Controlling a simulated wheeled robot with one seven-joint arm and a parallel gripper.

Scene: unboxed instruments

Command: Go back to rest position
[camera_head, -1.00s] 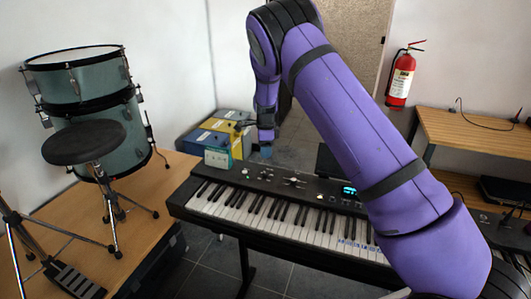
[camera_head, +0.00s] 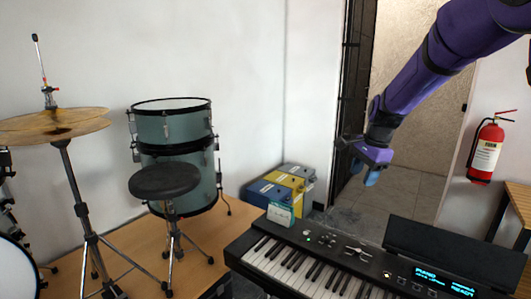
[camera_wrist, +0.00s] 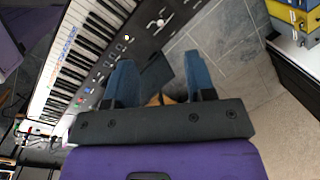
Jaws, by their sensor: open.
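My gripper (camera_head: 368,176) hangs in the air at the end of my purple arm, behind and above the keyboard (camera_head: 290,266) in the head view. In the wrist view its two blue fingers (camera_wrist: 161,84) stand apart with nothing held between them. Grey floor tiles and part of the keyboard (camera_wrist: 80,52) show beyond and beside the fingers. My gripper touches nothing that I can see.
A small teal and white box (camera_head: 280,212) stands at the keyboard's far left end. Blue, yellow and grey cases (camera_head: 290,182) sit by the wall. Drums (camera_head: 172,128), a black stool (camera_head: 165,182) and a cymbal (camera_head: 52,124) are left. A fire extinguisher (camera_head: 486,150) hangs right.

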